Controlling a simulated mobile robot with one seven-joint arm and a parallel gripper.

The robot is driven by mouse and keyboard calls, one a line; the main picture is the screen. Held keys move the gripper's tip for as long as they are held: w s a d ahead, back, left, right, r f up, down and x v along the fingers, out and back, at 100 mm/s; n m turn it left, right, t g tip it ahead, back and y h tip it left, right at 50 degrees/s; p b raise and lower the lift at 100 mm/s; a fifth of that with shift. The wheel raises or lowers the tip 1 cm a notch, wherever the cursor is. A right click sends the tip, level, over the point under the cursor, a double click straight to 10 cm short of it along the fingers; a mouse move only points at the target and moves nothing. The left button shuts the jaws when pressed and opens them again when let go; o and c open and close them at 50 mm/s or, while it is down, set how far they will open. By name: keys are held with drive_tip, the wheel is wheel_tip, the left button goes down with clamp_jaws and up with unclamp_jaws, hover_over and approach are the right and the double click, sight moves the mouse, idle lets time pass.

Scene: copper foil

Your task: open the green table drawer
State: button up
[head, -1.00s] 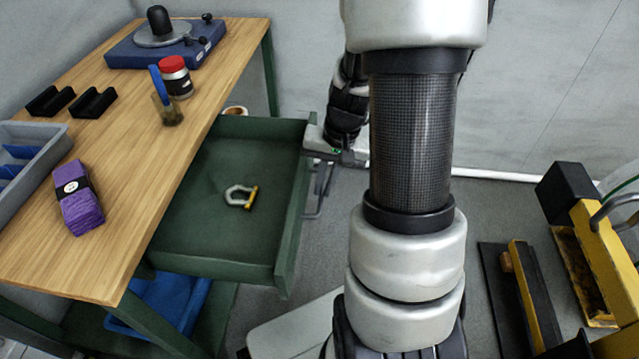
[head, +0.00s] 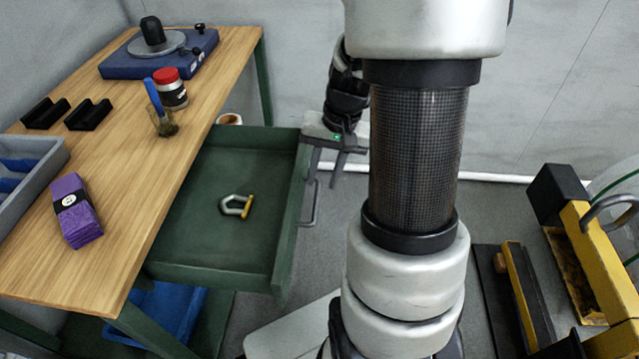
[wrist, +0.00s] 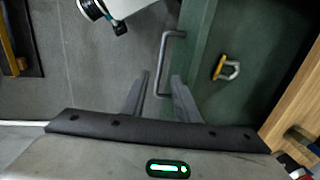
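The green drawer (head: 215,262) under the wooden-topped table is pulled well out, its inside exposed. A metal shackle with a yellow pin (head: 237,206) lies in it and also shows in the wrist view (wrist: 226,69). The drawer's grey bar handle (head: 314,205) is on its right-hand front; in the wrist view the handle (wrist: 164,62) runs past the fingertips. My gripper (head: 325,180) is at the far end of the handle, fingers spread. In the wrist view my gripper (wrist: 160,80) has a clear gap between its fingers, with the handle's near end seen between them; contact cannot be told.
The tabletop (head: 130,200) holds a purple block (head: 76,211), a grey bin (head: 40,165), a red-lidded jar (head: 171,90), a cup with a blue tool (head: 163,122) and a blue turntable device (head: 160,55). Yellow-and-black equipment (head: 590,245) stands at right. Floor lies between.

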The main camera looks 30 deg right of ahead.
wheel_tip(320, 180, up, 11)
drive_tip(key=s+d+p, duration=0.1)
drive_tip(key=p, duration=0.1)
drive_tip(key=shift+d, duration=0.35)
drive_tip(key=shift+s, duration=0.1)
